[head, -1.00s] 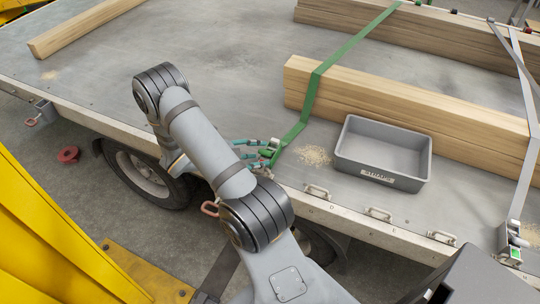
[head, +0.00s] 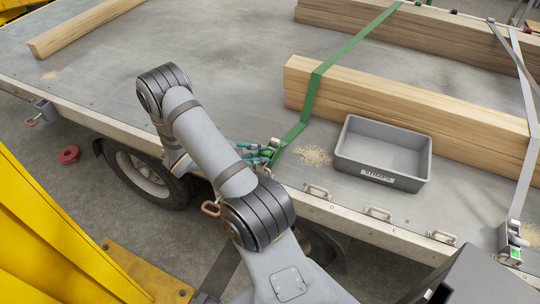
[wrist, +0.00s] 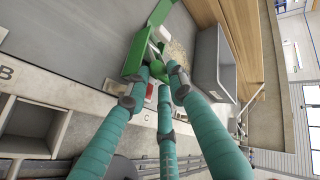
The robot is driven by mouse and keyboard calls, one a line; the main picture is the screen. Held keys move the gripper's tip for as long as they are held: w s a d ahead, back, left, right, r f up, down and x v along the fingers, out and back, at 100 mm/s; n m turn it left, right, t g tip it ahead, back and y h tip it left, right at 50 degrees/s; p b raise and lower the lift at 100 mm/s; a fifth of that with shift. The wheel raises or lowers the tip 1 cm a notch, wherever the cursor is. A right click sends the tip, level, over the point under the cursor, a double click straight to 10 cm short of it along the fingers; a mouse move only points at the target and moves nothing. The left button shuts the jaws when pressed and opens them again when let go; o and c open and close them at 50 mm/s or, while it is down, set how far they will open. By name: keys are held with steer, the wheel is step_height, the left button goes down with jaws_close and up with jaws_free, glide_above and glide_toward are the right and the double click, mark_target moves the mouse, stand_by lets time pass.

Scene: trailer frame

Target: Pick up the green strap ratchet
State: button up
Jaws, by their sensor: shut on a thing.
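The green strap (head: 312,92) runs over the timber and down to the green strap ratchet (wrist: 157,48) at the trailer's near edge. In the head view the ratchet is small and mostly covered by my fingers. My gripper (wrist: 160,74) has teal fingers, and their tips are closed around the ratchet's near end in the wrist view. In the head view my gripper (head: 268,151) meets the strap's lower end beside the bed's edge. The exact contact points are partly hidden.
A grey bin (head: 381,153) stands right of the strap, with sawdust (head: 313,155) between them. Stacked timber (head: 410,99) lies behind. A grey strap with its ratchet (head: 512,236) is at the far right. Metal loops (head: 317,191) line the bed's edge.

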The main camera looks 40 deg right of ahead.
jaws_close()
stand_by(0.5)
